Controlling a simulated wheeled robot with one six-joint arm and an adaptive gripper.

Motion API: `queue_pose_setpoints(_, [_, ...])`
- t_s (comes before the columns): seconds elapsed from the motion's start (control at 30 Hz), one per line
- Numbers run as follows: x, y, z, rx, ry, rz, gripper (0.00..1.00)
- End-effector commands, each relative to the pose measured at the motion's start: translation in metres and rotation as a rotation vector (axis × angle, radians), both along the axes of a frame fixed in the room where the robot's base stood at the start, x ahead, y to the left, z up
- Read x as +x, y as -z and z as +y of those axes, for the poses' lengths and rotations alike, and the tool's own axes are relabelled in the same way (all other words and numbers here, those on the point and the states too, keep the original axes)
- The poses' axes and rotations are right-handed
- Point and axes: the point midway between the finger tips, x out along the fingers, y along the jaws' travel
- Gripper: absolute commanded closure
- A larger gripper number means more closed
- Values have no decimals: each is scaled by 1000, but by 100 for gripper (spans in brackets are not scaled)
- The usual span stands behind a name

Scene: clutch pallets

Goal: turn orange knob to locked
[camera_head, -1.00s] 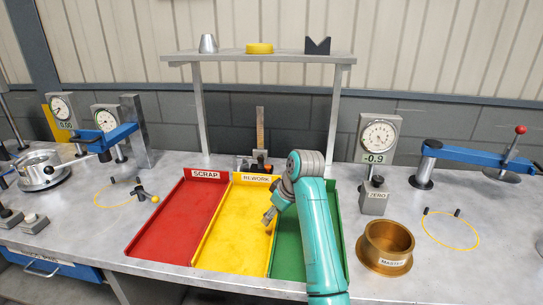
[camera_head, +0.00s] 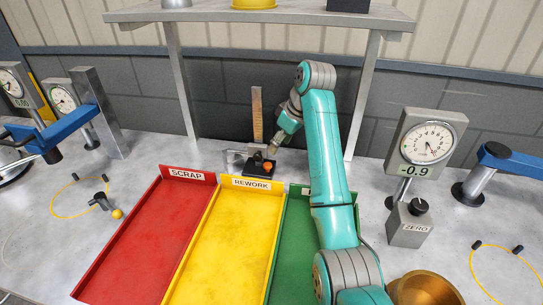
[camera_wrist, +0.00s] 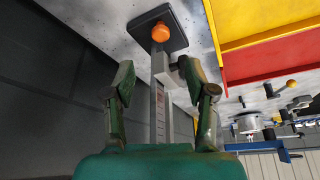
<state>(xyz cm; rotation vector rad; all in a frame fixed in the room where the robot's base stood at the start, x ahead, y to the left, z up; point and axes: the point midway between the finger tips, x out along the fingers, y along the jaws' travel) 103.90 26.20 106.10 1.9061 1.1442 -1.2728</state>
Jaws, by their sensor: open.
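The orange knob (camera_head: 267,167) is on a small black base (camera_head: 258,166) behind the yellow tray, at the foot of an upright scale (camera_head: 257,112). In the wrist view the round orange knob (camera_wrist: 161,33) sits on the black plate (camera_wrist: 178,42), just beyond my fingertips. My gripper (camera_head: 276,146) is just above and right of the knob in the head view. In the wrist view my gripper (camera_wrist: 160,72) is open, its fingers spread on either side of the grey scale post (camera_wrist: 158,115). It looks apart from the knob. I cannot read any lock mark.
Red SCRAP (camera_head: 150,235), yellow REWORK (camera_head: 225,250) and green (camera_head: 287,240) trays lie in front. A shelf (camera_head: 215,15) on posts stands above the scale.

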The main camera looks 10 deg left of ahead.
Motion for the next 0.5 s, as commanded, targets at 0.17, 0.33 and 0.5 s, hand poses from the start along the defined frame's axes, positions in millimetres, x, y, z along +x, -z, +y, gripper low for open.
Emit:
queue_pose_setpoints(0.17, [3,23,8,-1,-1,4,44])
queue_pose_setpoints(0.33, [9,52,18,-1,-1,4,44])
queue_pose_setpoints(0.5, [14,76,28,-1,0,3,44])
